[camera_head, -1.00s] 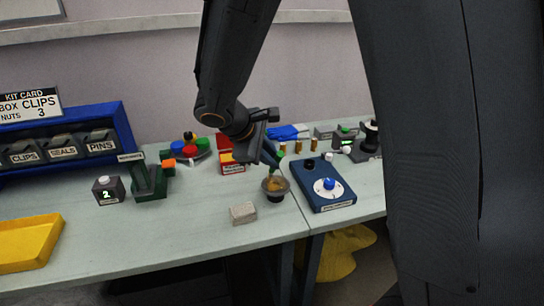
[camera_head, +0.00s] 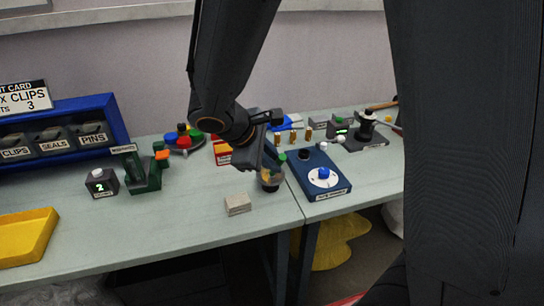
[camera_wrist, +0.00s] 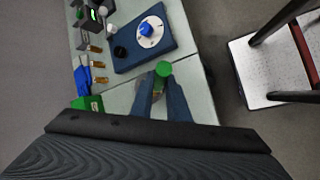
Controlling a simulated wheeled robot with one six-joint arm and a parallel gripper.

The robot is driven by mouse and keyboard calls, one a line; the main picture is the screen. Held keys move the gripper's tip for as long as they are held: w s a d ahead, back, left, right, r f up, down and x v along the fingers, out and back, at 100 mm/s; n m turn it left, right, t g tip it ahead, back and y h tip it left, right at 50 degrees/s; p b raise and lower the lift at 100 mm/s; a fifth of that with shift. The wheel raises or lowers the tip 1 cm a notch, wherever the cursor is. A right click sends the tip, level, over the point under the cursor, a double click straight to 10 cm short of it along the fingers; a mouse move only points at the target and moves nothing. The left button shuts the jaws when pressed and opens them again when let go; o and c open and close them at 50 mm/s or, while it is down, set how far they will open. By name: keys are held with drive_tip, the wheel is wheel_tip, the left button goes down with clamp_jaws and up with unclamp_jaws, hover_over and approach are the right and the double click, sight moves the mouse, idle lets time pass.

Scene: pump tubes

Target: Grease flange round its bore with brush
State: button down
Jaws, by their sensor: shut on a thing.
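My gripper (camera_head: 272,166) is shut on a brush whose green handle end (camera_wrist: 163,69) shows between the two fingers in the wrist view. In the head view the green end (camera_head: 282,158) shows beside the jaws. A small dark cup (camera_head: 270,184) stands right below the gripper near the table's front edge. The brush's lower end is at or over the cup; I cannot tell whether it touches what is inside. I cannot tell for sure which part is the flange; a dark round fitting on a base (camera_head: 367,130) stands at the back right.
A blue box (camera_head: 327,188) with a white dial and blue knob is right of the cup. A pale block (camera_head: 237,204) lies in front. Brass pieces (camera_head: 293,137) stand behind. A yellow tray (camera_head: 27,238) and blue bin rack (camera_head: 117,118) are at left. Bare table lies left of the block.

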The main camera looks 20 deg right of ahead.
drive_tip(key=shift+d+f, duration=0.1)
drive_tip(key=shift+d, duration=0.5)
drive_tip(key=shift+w+b, duration=0.3)
drive_tip(key=shift+w, duration=3.25)
drive_tip(key=shift+d, duration=0.5)
drive_tip(key=shift+s, duration=3.55)
drive_tip(key=shift+r+p, duration=2.2)
drive_tip(key=shift+r, duration=0.85)
drive_tip(key=shift+r, duration=0.1)
